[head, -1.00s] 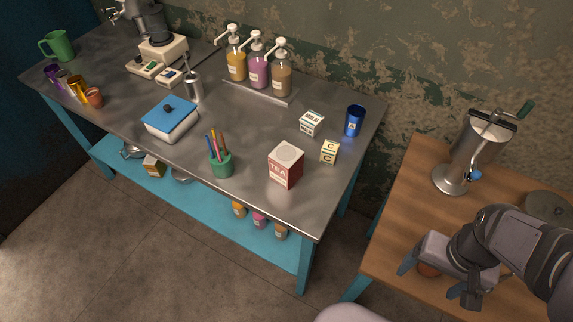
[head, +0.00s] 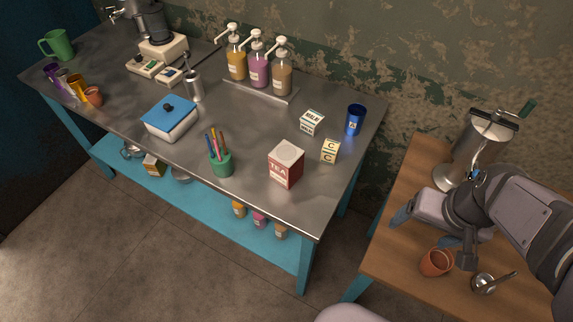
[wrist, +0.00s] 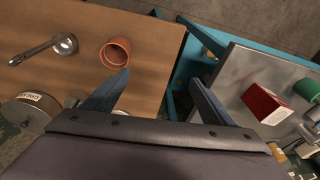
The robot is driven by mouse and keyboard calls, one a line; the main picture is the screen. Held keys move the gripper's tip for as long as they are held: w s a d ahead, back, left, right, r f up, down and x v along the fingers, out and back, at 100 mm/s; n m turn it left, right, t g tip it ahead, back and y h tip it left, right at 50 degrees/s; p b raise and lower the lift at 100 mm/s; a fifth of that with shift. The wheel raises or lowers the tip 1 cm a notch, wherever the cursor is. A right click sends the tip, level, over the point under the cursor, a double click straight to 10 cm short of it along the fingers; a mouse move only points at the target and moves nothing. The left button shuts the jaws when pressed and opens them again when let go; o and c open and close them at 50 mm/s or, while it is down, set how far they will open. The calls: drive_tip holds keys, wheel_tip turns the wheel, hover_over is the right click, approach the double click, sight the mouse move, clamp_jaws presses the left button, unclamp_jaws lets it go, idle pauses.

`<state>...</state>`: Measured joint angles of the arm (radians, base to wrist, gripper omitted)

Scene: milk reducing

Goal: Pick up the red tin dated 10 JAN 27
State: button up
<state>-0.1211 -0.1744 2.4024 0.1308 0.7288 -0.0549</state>
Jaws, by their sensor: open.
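A red tin with a white label reading TEA (head: 285,168) stands upright near the front right of the metal table (head: 120,90). No date on it is legible. The same red tin (wrist: 264,104) shows at the right in the wrist view, beyond the right finger. My gripper (head: 426,230) is over the left part of the wooden table at the right, well apart from the tin. In the wrist view my gripper (wrist: 160,78) is open, with nothing between its fingers.
A terracotta cup (head: 436,262) and a small ladle (head: 486,283) are on the wooden table (head: 385,262) below my gripper. A metal grinder (head: 483,145) stands behind it.

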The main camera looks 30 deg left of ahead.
drive_tip(key=w+a+r+t+y+b, duration=0.1)
drive_tip(key=w+a+t, duration=0.4)
drive_tip(key=a, duration=0.6)
drive_tip(key=w+a+r+t+y+b, duration=0.15)
drive_tip(key=w+a, duration=0.45)
drive_tip(key=a, duration=0.6)
drive_tip(key=w+a+r+t+y+b, duration=0.15)
drive_tip(key=w+a+t, duration=0.35)
drive_tip(key=a, duration=0.6)
drive_tip(key=m+t+h+b, duration=0.1)
drive_tip(key=m+t+h, duration=0.25)
drive_tip(key=h, duration=0.45)
hover_over(278, 171)
drive_tip(key=s, duration=0.4)
wheel_tip(278, 171, down, 4)
drive_tip(key=shift+n+t, duration=0.4)
drive_tip(key=shift+n, duration=0.05)
wheel_tip(278, 171, down, 8)
drive_tip(key=shift+w+a+f, duration=0.1)
drive_tip(key=shift+a, duration=0.05)
drive_tip(key=shift+f, duration=0.3)
drive_tip(key=shift+w+d+r+p, duration=0.1)
drive_tip(key=shift+w+d+p, duration=0.1)
drive_tip(key=shift+w+p, duration=0.95)
drive_tip(key=shift+w+d+r+p, duration=0.15)
drive_tip(key=shift+w+p, duration=0.3)
drive_tip(key=shift+w, duration=1.35)
drive_tip(key=shift+w+f, duration=0.2)
drive_tip(key=shift+w, duration=0.55)
